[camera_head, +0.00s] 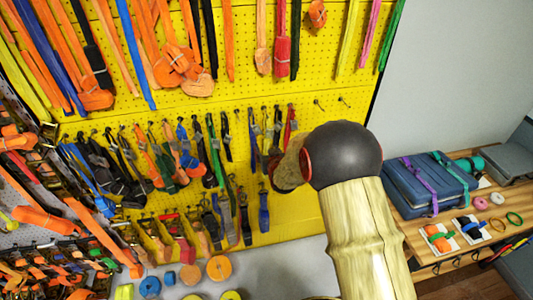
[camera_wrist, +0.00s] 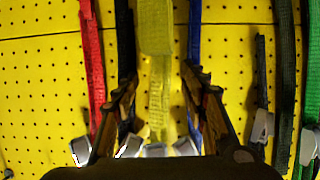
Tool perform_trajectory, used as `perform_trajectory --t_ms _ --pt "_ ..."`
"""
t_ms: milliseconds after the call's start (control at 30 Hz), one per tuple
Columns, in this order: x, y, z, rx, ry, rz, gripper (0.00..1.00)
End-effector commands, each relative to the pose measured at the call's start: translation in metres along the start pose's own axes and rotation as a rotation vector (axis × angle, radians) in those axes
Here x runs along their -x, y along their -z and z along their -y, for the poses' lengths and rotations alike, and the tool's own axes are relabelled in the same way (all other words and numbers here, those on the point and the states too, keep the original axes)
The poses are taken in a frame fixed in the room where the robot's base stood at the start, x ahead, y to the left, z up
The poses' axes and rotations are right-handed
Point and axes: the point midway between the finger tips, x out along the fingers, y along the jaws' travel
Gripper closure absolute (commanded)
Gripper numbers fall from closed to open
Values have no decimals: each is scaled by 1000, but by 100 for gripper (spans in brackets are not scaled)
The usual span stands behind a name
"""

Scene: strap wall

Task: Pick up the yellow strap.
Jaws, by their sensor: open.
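A yellow strap (camera_wrist: 155,30) hangs flat against the yellow pegboard in the middle of the wrist view. It is wider at the top and narrower below. My gripper (camera_wrist: 160,78) is open, with one finger to each side of the strap. I cannot tell how far the fingertips are from the board. A silver buckle (camera_wrist: 156,150) shows low between the fingers. In the head view my arm covers the gripper and the strap between its fingers. Another yellow strap (camera_head: 347,40) hangs at the upper right of the board there.
A red strap (camera_wrist: 92,60) and a black one hang left of the gripper. A blue strap (camera_wrist: 194,30), black straps and a green strap (camera_wrist: 311,80) hang to the right. A wooden bench (camera_head: 470,225) with a blue case (camera_head: 430,185) stands at the right.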

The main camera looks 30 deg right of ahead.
Motion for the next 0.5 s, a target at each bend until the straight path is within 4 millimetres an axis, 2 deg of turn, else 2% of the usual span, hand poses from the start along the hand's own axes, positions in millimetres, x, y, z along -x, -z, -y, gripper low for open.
perform_trajectory --t_ms 67,500 --pt "0 0 0 0 0 0 58" --pt "0 0 0 0 0 0 83"
